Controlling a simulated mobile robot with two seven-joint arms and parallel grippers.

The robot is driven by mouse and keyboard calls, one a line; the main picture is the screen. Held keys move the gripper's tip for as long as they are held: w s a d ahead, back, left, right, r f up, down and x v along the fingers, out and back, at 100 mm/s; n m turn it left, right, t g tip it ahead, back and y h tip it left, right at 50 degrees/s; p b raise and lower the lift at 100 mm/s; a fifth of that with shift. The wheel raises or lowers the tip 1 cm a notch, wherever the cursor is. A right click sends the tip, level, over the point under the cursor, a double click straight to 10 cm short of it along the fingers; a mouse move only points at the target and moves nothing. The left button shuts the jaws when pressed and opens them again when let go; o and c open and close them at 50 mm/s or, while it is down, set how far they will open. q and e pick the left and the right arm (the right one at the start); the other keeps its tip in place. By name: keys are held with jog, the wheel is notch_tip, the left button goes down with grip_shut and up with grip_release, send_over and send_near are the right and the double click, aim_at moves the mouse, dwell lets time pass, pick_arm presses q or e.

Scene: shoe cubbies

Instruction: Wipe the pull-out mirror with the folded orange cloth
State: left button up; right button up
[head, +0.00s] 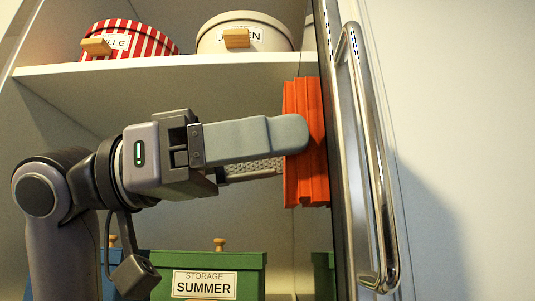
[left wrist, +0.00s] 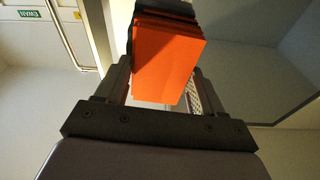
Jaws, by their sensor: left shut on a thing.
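The folded orange cloth (head: 305,185) is an upright stack of flat layers, held at the tip of my left gripper (head: 285,153). The pull-out mirror (head: 337,150) is seen nearly edge-on in the head view, with a tall chrome handle (head: 377,170) on its front edge. The cloth's right side is up against the mirror's inner face; I cannot tell how firmly it touches. In the left wrist view the cloth (left wrist: 168,62) sits between the two fingers of the left gripper (left wrist: 163,88). The mirror's face is mostly hidden. My right gripper is not in view.
A red-striped round box (head: 150,42) and a cream round box (head: 265,30) stand on the upper shelf (head: 160,68). A green box labelled SUMMER (head: 250,270) stands below my arm, with a blue one left of it. A plain wall (head: 460,110) lies to the right.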

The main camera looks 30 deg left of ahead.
pick_arm(q)
jog(key=w+a, duration=0.5)
jog(key=w, duration=0.4)
jog(key=shift+a, duration=0.2)
dwell(0.8)
jog(key=shift+a, duration=0.1)
jog(key=shift+r+v, duration=0.2)
jog(key=shift+v, duration=1.2)
jog(key=shift+r+v, duration=0.25)
jog(key=shift+v, duration=1.2)
jog(key=v, duration=0.3)
jog(key=shift+r, duration=0.2)
